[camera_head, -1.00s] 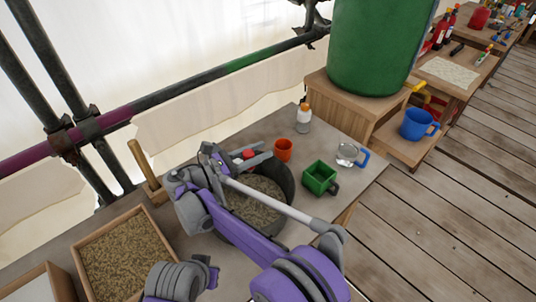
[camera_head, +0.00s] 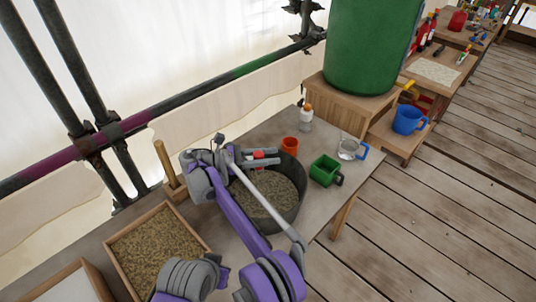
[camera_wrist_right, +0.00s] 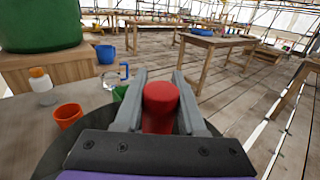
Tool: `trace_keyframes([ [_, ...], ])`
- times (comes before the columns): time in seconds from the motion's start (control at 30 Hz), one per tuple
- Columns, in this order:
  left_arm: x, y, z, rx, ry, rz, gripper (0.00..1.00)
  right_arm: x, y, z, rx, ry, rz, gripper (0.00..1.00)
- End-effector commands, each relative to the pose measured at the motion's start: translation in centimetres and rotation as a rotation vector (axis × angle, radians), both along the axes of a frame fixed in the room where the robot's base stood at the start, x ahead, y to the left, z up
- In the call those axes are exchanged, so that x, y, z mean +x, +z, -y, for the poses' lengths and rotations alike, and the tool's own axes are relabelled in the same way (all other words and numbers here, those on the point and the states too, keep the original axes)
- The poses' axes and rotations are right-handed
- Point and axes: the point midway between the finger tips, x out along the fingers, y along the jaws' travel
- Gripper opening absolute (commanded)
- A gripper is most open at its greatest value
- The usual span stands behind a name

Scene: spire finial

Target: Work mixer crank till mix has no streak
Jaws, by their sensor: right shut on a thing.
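The mixer is a dark round tub (camera_head: 299,196) on the workbench, holding a grainy grey-brown mix (camera_head: 268,193). My arm covers part of the mix, and streaks cannot be made out at this size. The crank's red knob (camera_head: 259,155) is at the tub's back edge. My right gripper (camera_head: 268,159) is shut on this knob. In the right wrist view the red knob (camera_wrist_right: 161,103) stands between the two grey fingers. The rest of the crank is hidden. My left gripper is not in view.
An orange cup (camera_head: 290,146), a white bottle (camera_head: 306,118), a green box-shaped cup (camera_head: 325,171) and a clear jug (camera_head: 349,149) stand close to the tub. A wooden tray of grain (camera_head: 158,252) and a mallet (camera_head: 168,170) are at left.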

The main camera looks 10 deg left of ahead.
Motion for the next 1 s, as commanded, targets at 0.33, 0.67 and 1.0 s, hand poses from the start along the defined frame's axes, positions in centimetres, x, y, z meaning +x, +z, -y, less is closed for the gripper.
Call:
trace_keyframes([
  [0.33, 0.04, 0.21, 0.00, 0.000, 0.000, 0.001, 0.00, 0.00, 0.02, 0.00, 0.000, -0.017, 0.000, 0.00],
  [0.67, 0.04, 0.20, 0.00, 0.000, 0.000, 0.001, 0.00, 0.02, 0.02, 0.02, 0.000, -0.017, 0.000, 0.59],
  [1.0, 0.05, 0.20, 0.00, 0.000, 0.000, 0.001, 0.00, 0.02, 0.01, 0.03, 0.000, -0.017, 0.000, 0.69],
])
